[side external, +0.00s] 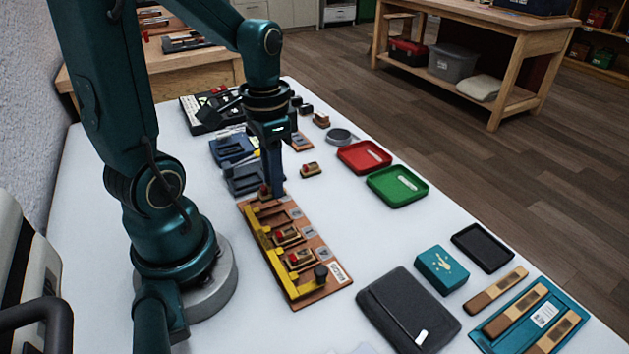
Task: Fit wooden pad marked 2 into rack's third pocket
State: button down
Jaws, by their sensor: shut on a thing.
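The rack (312,270) is a long reddish-brown wooden board with a yellow rail (268,252) along its left side and a row of pockets. Two wooden pads with red tops sit in pockets towards its near end, one pad (287,235) behind the other (299,258). My gripper (268,187) points down at the rack's far end and is shut on a small wooden pad (264,193). The fingers partly hide this pad, and its number is too small to read. I cannot tell whether it touches the rack. Another wooden pad (311,168) lies loose on the table, right of my gripper.
Blue fixtures (240,178) stand close left of my gripper. A red tray (364,157) and a green tray (397,186) lie to the right. A dark grey case (408,308) and a teal box (441,269) lie nearer. The white table between rack and trays is clear.

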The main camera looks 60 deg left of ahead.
jog(key=shift+f, duration=2.55)
jog(key=shift+f, duration=0.35)
dwell(0.5)
jog(key=c, duration=0.6)
grip_release()
jog(key=shift+r, duration=0.1)
jog(key=shift+r, duration=3.4)
jog(key=shift+d, duration=0.1)
